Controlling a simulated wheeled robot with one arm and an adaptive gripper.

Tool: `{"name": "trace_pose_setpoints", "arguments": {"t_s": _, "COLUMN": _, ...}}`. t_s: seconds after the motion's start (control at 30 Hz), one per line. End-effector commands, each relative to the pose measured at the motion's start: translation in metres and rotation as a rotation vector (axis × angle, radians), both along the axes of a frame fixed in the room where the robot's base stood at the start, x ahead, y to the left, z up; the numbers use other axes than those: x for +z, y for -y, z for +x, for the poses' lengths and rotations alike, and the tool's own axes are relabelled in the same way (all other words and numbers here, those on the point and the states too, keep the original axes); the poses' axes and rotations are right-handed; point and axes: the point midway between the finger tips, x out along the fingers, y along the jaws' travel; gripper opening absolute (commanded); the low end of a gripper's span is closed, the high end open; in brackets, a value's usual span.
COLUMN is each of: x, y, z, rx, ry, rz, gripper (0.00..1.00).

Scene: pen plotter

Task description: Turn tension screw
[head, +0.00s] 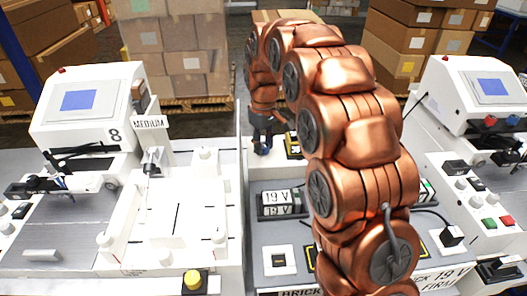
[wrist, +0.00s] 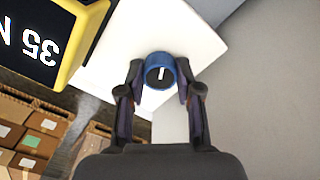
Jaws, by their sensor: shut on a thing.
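In the wrist view a round blue knob with a dark face and a white pointer line (wrist: 160,71) sits between the fingertips of my gripper (wrist: 160,80). I take it for the tension screw. My two dark fingers are closed on it from both sides. The pointer line stands nearly upright in the picture. A yellow-framed display (wrist: 38,35) reading "35 N" shows upside down beside it. In the head view my gripper (head: 262,143) is at the back of the middle station, small and partly dark. The knob is hard to make out there.
A counter reading "19 V" (head: 281,203) stands on the grey station in front of my gripper. A white machine marked 8 (head: 85,110) is at the left, and another (head: 480,95) at the right. A yellow button (head: 193,280) is at the front. Stacked cartons (head: 180,55) stand behind.

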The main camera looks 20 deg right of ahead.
Motion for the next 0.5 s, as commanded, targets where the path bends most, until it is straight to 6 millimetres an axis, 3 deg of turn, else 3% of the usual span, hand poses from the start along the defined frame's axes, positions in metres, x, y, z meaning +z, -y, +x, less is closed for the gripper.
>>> {"name": "trace_pose_setpoints", "arguments": {"t_s": 0.5, "x": -0.0017, "y": 0.0005, "z": 0.0007, "rx": -0.484, "ry": 0.003, "rz": 0.000, "gripper": 0.00}}
